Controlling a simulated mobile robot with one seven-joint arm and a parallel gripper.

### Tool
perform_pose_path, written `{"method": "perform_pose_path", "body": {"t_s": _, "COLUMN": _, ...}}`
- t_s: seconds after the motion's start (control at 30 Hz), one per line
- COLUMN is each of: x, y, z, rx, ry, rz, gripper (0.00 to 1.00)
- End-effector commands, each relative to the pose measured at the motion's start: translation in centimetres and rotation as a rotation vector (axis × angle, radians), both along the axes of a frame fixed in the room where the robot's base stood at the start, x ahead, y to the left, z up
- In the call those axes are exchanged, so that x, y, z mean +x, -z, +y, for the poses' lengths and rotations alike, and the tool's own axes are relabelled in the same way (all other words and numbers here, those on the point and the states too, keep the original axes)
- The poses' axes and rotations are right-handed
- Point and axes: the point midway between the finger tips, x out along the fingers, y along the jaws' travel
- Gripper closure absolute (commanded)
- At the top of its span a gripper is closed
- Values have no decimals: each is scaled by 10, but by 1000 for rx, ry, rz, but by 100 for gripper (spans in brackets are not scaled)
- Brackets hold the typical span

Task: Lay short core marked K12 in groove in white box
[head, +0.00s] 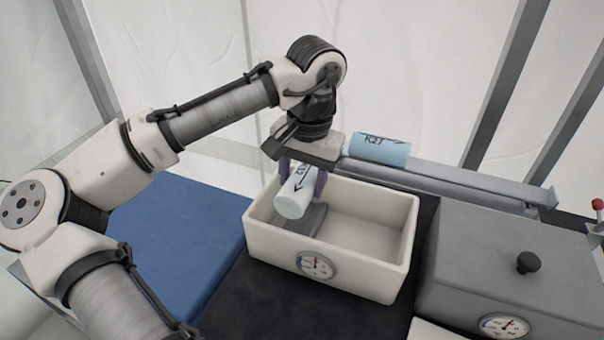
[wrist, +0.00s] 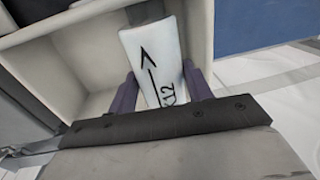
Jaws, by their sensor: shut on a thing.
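The short pale core (head: 296,196) marked K12 is held in my gripper (head: 302,180), over the left part of the white box. It also shows in the wrist view (wrist: 153,62), with its arrow and K12 marking facing the camera, between the two dark fingers of my gripper (wrist: 160,90). The white box (head: 375,280) is open and has a round dial on its front. A grey groove piece (head: 310,219) lies inside it at the left, partly hidden by the core. I cannot tell whether the core touches it.
A light blue core (head: 380,149) marked K27 lies on a grey rail (head: 450,183) behind the box. A grey lidded box (head: 520,265) with a black knob stands at the right. A blue mat (head: 190,230) lies at the left. The box's right half is empty.

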Motion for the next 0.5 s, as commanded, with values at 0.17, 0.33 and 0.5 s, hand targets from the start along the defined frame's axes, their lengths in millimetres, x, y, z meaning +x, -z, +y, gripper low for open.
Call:
{"method": "perform_pose_path", "body": {"t_s": 0.17, "x": 0, "y": 18, "z": 0, "rx": 0, "ry": -1, "rz": -1, "gripper": 81}}
{"method": "perform_pose_path", "body": {"t_s": 0.33, "x": 0, "y": 32, "z": 0, "rx": -1, "ry": -1, "rz": 0, "gripper": 81}}
{"method": "perform_pose_path", "body": {"t_s": 0.5, "x": 0, "y": 45, "z": 0, "rx": -1, "ry": -1, "rz": 0, "gripper": 81}}
